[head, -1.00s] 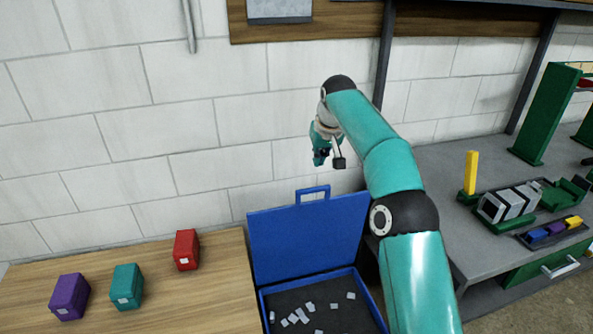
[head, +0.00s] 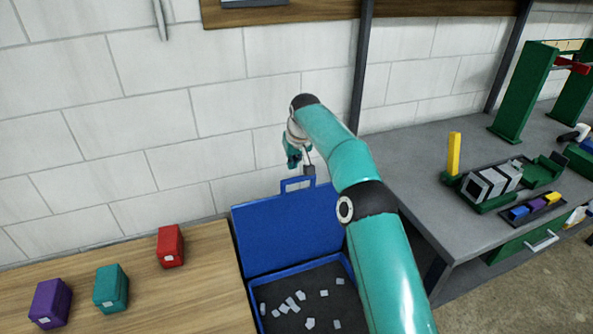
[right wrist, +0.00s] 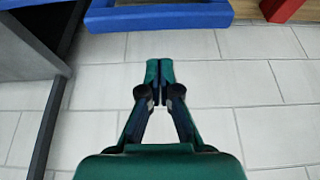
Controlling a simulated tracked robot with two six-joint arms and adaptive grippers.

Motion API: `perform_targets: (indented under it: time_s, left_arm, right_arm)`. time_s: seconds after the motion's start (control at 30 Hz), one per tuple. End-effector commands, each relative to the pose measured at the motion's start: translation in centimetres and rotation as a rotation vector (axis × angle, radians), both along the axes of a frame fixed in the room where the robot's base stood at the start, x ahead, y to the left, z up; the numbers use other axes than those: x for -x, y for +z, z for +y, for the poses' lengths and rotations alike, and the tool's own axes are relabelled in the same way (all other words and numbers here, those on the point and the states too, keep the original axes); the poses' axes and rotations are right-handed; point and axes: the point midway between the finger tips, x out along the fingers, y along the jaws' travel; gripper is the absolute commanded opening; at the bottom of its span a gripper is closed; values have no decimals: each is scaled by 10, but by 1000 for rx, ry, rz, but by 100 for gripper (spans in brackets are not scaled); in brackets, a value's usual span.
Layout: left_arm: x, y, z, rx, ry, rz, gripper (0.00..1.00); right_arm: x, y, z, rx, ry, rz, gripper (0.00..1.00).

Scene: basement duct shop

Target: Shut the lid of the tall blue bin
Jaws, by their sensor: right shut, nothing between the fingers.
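The tall blue bin (head: 254,302) stands between a wooden bench and a grey bench, with small pale pieces inside on a dark floor. Its blue lid (head: 280,232) is open and raised at the back, in front of the wall, with a loop handle (head: 297,183) on its top edge. My right gripper (head: 294,163) is just above the handle in the head view, apparently apart from it. In the right wrist view the gripper (right wrist: 160,66) is shut and empty, and the blue handle (right wrist: 160,18) shows beyond its fingertips. My right forearm hides the bin's right side. My left gripper is not in view.
Purple (head: 50,303), teal (head: 110,289) and red (head: 171,247) boxes stand on the wooden bench (head: 205,290) at left. The grey bench (head: 420,170) at right holds green fixtures and a yellow post (head: 454,153). A block wall is close behind the lid.

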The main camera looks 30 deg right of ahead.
Motion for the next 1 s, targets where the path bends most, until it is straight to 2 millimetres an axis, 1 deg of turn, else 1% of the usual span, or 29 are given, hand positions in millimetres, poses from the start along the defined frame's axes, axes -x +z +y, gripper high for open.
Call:
perform_targets:
  time_s: [0.03, 0.17, 0.43, 0.6, 1.0]
  left_arm:
    - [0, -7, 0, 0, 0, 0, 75]
    - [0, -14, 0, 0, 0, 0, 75]
    - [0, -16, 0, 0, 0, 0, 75]
    - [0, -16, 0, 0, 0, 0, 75]
    - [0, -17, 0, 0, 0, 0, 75]
  right_arm:
    - [4, -4, 2, -1, 1, 2, 0]
    - [13, -5, 4, -1, 4, 3, 0]
    - [28, -4, 8, -1, 2, 3, 0]
    - [32, -4, 9, -1, 1, 2, 0]
    - [32, -5, 9, 0, 2, 1, 0]
